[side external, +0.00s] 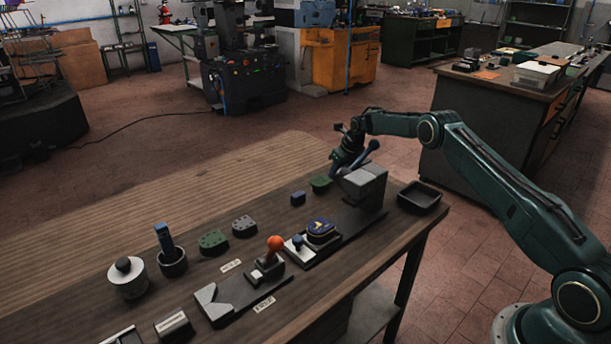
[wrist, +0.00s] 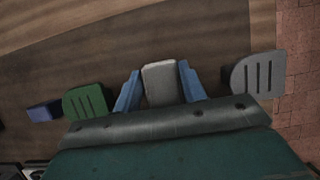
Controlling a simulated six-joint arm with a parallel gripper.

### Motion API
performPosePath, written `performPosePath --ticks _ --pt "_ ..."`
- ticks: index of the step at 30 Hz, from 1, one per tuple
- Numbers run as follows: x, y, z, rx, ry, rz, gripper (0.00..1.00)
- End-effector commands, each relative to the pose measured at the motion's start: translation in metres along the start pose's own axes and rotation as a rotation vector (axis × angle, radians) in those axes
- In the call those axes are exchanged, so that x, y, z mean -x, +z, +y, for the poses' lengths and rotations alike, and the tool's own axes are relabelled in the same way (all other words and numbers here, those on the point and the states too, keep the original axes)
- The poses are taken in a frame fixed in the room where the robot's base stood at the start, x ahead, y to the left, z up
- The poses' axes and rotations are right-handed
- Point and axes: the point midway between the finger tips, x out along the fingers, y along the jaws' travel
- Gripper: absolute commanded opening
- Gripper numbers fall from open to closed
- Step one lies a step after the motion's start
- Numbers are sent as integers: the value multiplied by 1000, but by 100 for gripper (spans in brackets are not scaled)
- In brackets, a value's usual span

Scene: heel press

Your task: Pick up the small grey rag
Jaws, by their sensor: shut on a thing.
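In the wrist view, a small light-grey pad-like piece, which I take to be the grey rag (wrist: 160,82), sits between the two blue fingers of my gripper (wrist: 159,76). The jaws are shut on it, one finger on each side. In the side view, my gripper (side external: 339,172) is low at the far end of the bench, behind the grey press block (side external: 365,183). The rag cannot be made out there. Whether it touches the bench top cannot be told.
A green slotted piece (wrist: 86,102) and a blue block (wrist: 43,112) lie left of the fingers; a grey slotted piece (wrist: 258,75) lies right. A black tray (side external: 419,197) sits at the bench's right end. An orange-knobbed lever (side external: 275,243) stands nearer the camera.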

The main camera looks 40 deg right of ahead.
Motion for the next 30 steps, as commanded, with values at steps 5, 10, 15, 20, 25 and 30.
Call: performPosePath --ticks 5,10,15,20,25,30 --pt "2 1 0 0 0 -1 19" --pt "13 6 0 0 -1 -2 19" --pt "33 14 0 0 -1 -3 19" --pt "56 24 0 1 -1 -4 19" --pt "77 33 0 -1 -1 -4 19" --pt "90 38 0 -1 0 -2 19"
